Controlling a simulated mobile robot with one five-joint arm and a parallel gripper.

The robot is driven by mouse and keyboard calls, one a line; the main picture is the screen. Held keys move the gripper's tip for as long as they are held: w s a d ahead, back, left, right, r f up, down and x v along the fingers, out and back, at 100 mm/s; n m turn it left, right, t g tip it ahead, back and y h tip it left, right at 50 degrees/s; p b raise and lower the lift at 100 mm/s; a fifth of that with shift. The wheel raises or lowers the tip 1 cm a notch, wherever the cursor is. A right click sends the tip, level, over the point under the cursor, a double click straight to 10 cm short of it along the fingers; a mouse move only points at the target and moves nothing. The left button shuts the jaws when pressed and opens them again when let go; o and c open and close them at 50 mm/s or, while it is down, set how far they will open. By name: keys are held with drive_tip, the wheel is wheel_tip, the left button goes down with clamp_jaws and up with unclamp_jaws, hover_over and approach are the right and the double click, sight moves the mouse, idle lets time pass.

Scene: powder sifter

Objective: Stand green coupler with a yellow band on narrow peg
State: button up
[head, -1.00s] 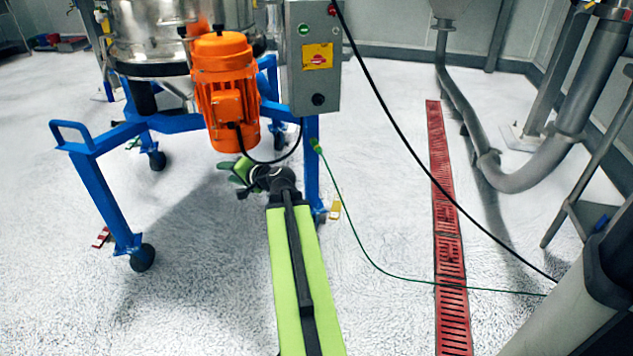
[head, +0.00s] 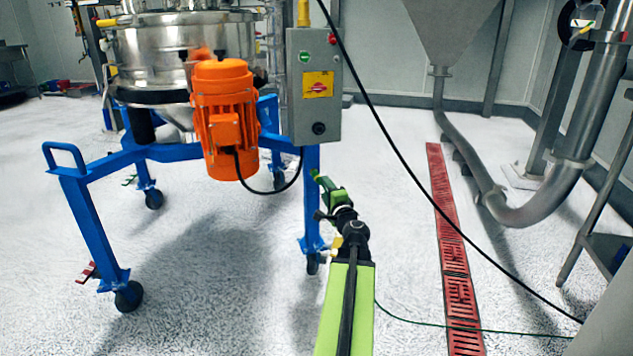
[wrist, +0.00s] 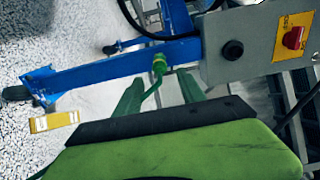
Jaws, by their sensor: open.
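A small green coupler (wrist: 160,65) sits against the blue leg of the sifter frame, with a green cable running from it. I cannot make out its yellow band clearly. My gripper (wrist: 160,88) is open, its two green fingers on either side of the cable just short of the coupler. In the head view my gripper (head: 327,190) is in front of the right blue leg, below the grey control box. I cannot pick out the narrow peg in either view.
A black cable (head: 415,175) crosses on the right. A yellow tag-like piece (wrist: 55,122) lies low beside the leg.

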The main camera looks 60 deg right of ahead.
sight(318, 178)
drive_tip(key=x, duration=0.9)
idle(0.9)
clamp_jaws()
drive_tip(key=shift+s+a, duration=0.1)
idle(1.4)
drive_tip(key=shift+v, duration=2.9)
